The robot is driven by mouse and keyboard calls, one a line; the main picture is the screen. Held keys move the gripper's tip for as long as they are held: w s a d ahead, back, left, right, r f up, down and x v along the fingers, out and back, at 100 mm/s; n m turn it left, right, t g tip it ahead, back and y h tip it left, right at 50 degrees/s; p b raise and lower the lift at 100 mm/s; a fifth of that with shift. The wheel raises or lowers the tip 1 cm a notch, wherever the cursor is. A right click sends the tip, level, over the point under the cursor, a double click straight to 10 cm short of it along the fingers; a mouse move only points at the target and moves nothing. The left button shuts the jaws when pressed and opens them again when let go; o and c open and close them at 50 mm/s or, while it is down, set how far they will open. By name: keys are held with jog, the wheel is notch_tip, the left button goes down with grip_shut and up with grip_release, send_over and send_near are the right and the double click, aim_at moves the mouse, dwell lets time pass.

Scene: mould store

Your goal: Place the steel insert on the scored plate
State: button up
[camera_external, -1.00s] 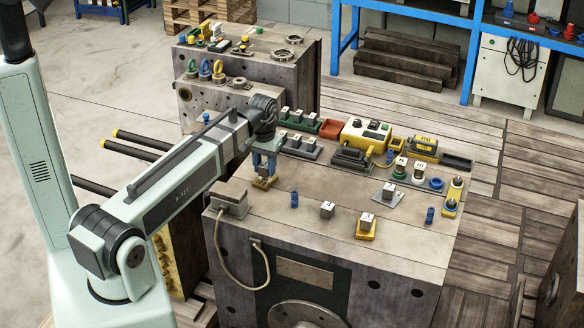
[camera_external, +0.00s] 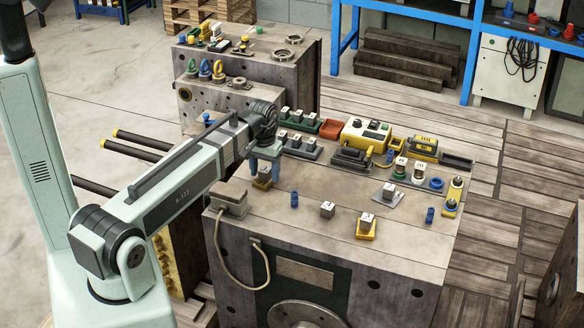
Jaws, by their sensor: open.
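My gripper (camera_external: 264,168), with blue fingers, points down over the left part of the near bench block's top. Its fingers are open, one on each side of a small grey steel cube (camera_external: 264,172). That cube appears to rest on a yellow holder (camera_external: 262,184). A similar pale-topped cube (camera_external: 327,209) stands alone on the bare top. Another cube (camera_external: 367,219) is in a yellow tray (camera_external: 367,235), and another (camera_external: 389,189) sits on a flat grey plate (camera_external: 399,201). I cannot tell which cube is the named insert, or whether this grey plate is scored.
Blue cylinders stand on the top, one right of my gripper (camera_external: 294,199) and one at the right (camera_external: 430,215). Behind are racks of cubes (camera_external: 301,147), a red bin (camera_external: 331,129) and a yellow-cream control box (camera_external: 365,134). A grey cable box (camera_external: 229,198) is at the front left.

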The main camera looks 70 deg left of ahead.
aim_at(265, 170)
jog(key=shift+r, duration=0.15)
notch_tip(265, 170, up, 12)
dwell(0.7)
jog(key=shift+c, duration=0.4)
